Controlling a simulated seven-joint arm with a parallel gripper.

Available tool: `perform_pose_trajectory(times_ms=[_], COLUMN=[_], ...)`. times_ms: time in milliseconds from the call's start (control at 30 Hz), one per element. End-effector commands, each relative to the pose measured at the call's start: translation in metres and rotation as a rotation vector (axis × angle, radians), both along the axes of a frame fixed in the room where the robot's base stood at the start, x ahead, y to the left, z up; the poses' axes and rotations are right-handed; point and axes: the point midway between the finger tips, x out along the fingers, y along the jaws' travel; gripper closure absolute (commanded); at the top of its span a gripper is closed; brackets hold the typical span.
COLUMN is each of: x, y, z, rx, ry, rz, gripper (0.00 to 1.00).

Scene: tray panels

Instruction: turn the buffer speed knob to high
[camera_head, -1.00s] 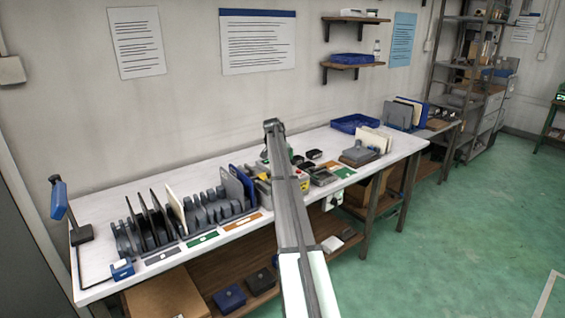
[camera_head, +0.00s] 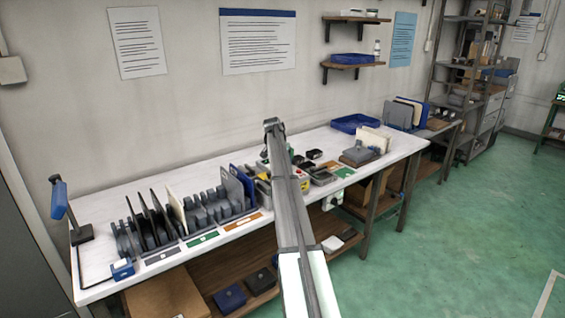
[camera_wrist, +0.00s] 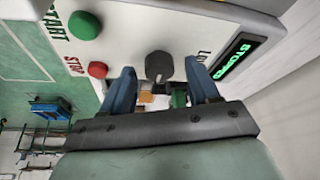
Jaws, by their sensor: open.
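In the wrist view a dark grey knob (camera_wrist: 158,66) sits on a white control panel (camera_wrist: 130,30). Lettering starting "LO" stands to its right. My gripper (camera_wrist: 160,82) is open, one blue finger on each side of the knob, with gaps visible between the fingers and the knob. I cannot tell how deep the fingers reach around it or which way the knob points. A green START button (camera_wrist: 84,26) and a red STOP button (camera_wrist: 97,69) are left of the knob. A display (camera_wrist: 240,57) reads "STOPPED" in green. In the head view my arm hides the panel and gripper.
The white bench (camera_head: 105,270) carries a grey rack (camera_head: 205,210) with upright panels left of my arm. A blue tray (camera_head: 355,123) and a grey block with pale panels (camera_head: 372,142) stand to the right. The green floor in front is open.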

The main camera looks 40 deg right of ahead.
Motion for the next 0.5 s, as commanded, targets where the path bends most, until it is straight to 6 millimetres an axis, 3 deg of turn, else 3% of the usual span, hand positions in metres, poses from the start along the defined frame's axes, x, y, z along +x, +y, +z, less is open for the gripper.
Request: perform_pose_trajectory(times_ms=[167,500], x=[-0.003,-0.013], y=[0.008,0.031], z=[0.019,0.08], rx=[-0.001,-0.001], ry=[-0.001,-0.001], rz=[0.0,0.0], gripper=[0.4,0.4])
